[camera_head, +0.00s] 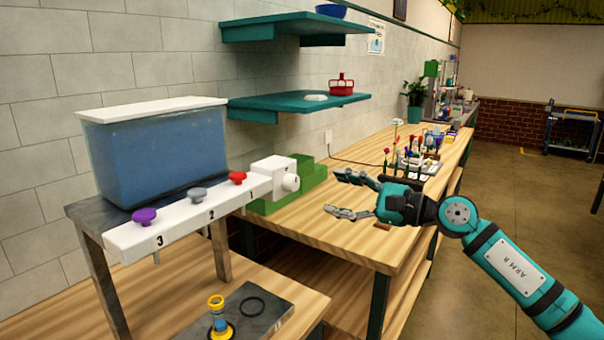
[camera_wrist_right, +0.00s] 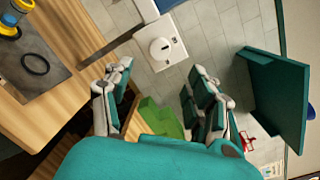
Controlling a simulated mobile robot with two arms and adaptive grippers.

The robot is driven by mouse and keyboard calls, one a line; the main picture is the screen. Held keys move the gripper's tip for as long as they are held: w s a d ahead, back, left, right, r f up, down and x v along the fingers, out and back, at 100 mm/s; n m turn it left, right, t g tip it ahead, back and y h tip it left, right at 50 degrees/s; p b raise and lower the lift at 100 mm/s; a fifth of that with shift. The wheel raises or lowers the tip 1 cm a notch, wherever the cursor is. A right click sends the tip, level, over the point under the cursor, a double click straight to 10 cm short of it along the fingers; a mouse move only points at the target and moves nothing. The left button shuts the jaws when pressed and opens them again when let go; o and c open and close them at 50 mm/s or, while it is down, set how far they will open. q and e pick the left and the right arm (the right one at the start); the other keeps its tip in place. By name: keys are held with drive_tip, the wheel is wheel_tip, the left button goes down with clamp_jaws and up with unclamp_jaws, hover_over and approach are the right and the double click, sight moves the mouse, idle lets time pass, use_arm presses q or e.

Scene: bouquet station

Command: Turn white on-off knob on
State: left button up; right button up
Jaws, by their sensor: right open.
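The white on-off knob (camera_head: 291,182) is on the end face of a white box (camera_head: 269,170), at the right end of the white valve bar. In the right wrist view the round knob (camera_wrist_right: 160,49) faces the camera, with a small dark mark on it. My right gripper (camera_head: 338,194) is open and empty, to the right of the knob and apart from it. In the right wrist view its two fingers (camera_wrist_right: 150,85) are spread below the knob, with nothing between their tips. My left gripper is in neither view.
A blue-filled tank (camera_head: 152,155) stands behind the valve bar (camera_head: 130,241), which carries purple, grey and red knobs. A green stepped block (camera_head: 309,175) sits beside the white box. Teal shelves (camera_head: 290,103) hang above.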

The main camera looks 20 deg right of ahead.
sight(297, 184)
drive_tip(key=p+x, duration=0.2)
drive_tip(key=x, duration=0.6)
drive_tip(key=shift+w+p, duration=0.1)
drive_tip(key=shift+p, duration=0.3)
drive_tip(key=shift+w+a, duration=0.4)
drive_tip(key=shift+f, duration=0.1)
drive_tip(key=c, duration=1.1)
drive_tip(key=shift+c, duration=0.2)
